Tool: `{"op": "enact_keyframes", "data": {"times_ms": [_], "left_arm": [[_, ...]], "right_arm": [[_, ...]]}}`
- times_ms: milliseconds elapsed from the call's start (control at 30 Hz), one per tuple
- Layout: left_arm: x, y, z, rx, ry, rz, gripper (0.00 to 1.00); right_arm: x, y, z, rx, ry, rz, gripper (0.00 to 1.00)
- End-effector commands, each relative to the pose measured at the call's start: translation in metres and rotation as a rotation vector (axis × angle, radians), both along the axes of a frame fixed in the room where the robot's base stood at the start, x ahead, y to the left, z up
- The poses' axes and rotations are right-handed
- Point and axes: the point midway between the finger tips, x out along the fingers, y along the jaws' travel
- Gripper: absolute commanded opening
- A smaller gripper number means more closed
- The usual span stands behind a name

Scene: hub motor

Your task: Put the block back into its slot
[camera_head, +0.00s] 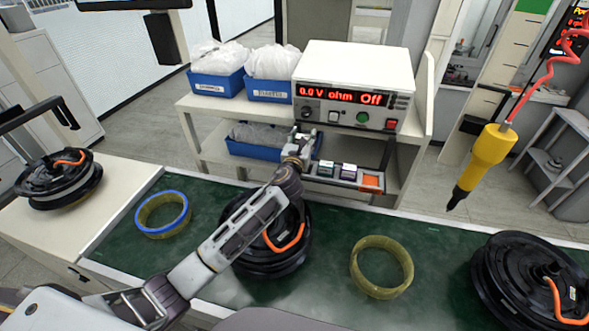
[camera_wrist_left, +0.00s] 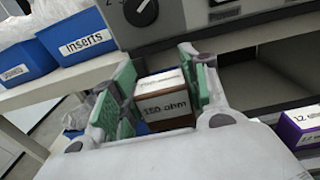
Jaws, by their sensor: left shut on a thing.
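My left gripper (camera_head: 297,148) is in front of the lower left of the meter, at the left end of the block rack (camera_head: 345,184). In the left wrist view its green-padded fingers (camera_wrist_left: 158,92) are shut on a brown block (camera_wrist_left: 163,100) with a white label reading "150 ohm". The gripper hides this block in the head view. The rack holds a green block (camera_head: 326,168) and a purple block (camera_head: 348,171), with an orange square (camera_head: 371,181) at its right end. The purple block (camera_wrist_left: 302,127) also shows at the right of the wrist view. The block's slot cannot be made out. My right gripper is out of view.
The meter (camera_head: 352,88) reads "0.0 V ohm Off" and stands behind the rack. Blue bins (camera_head: 216,86) are to its left. Hub motors (camera_head: 272,258), a blue-rimmed ring (camera_head: 162,214) and a yellow ring (camera_head: 381,267) lie on the green mat. A yellow probe (camera_head: 486,160) hangs at right.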

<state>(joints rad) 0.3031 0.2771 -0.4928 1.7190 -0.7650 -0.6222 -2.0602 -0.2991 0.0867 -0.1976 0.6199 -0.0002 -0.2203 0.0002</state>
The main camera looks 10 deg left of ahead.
Motion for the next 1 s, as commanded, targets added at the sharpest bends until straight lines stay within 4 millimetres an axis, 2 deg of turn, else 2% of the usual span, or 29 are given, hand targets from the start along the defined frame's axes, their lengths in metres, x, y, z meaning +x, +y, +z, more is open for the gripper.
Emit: {"op": "enact_keyframes", "data": {"times_ms": [767, 1000], "left_arm": [[0.000, -0.006, 0.003, 0.001, -0.001, -0.027, 0.15], [0.000, -0.006, -0.018, 0.000, 0.002, -0.025, 0.15]], "right_arm": [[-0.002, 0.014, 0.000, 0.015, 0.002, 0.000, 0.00], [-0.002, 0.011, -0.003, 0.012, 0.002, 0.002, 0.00]]}}
